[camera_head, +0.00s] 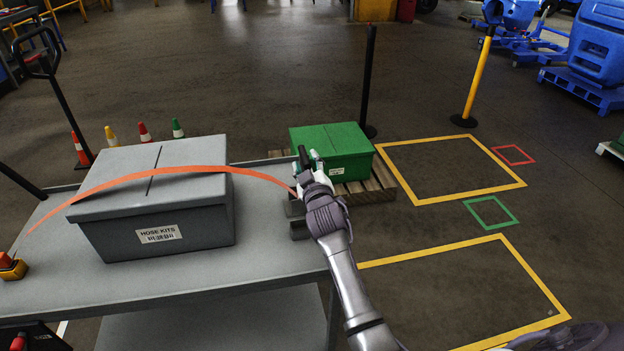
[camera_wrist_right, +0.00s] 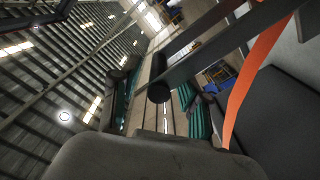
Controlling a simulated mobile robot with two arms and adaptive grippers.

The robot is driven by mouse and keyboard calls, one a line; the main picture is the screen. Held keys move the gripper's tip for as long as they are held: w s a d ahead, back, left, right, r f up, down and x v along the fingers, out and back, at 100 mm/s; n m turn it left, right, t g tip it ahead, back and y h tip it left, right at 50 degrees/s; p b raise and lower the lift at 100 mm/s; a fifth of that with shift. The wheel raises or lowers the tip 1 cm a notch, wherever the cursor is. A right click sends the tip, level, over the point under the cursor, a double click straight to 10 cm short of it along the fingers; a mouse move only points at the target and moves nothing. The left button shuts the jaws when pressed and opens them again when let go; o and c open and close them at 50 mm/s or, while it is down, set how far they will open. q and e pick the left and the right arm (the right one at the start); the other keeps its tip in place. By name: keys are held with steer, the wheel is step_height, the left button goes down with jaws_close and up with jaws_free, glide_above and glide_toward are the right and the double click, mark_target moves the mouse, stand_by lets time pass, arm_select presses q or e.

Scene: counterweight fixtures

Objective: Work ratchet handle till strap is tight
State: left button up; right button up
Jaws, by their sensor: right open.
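An orange strap (camera_head: 180,169) arches over a grey lidded box (camera_head: 160,210) labelled HOSE KITS on a grey cart. The strap shows at the right in the right wrist view (camera_wrist_right: 250,88). The ratchet (camera_head: 297,208) is at the strap's right end, partly hidden by my right gripper. Its handle, dark bars with a black round grip (camera_wrist_right: 159,82), stands raised. My right gripper (camera_head: 309,162) is open at the handle, its teal-padded fingers on either side of the grip in the wrist view. I cannot tell whether they touch it. My left gripper is out of view.
The grey cart top (camera_head: 270,270) is clear in front of the box. A green box (camera_head: 340,140) on a wooden pallet (camera_head: 378,185) stands behind my right gripper. Several small cones and a black post (camera_head: 369,80) are behind. Yellow-marked floor at the right is open.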

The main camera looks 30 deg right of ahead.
steer(key=v, duration=0.9)
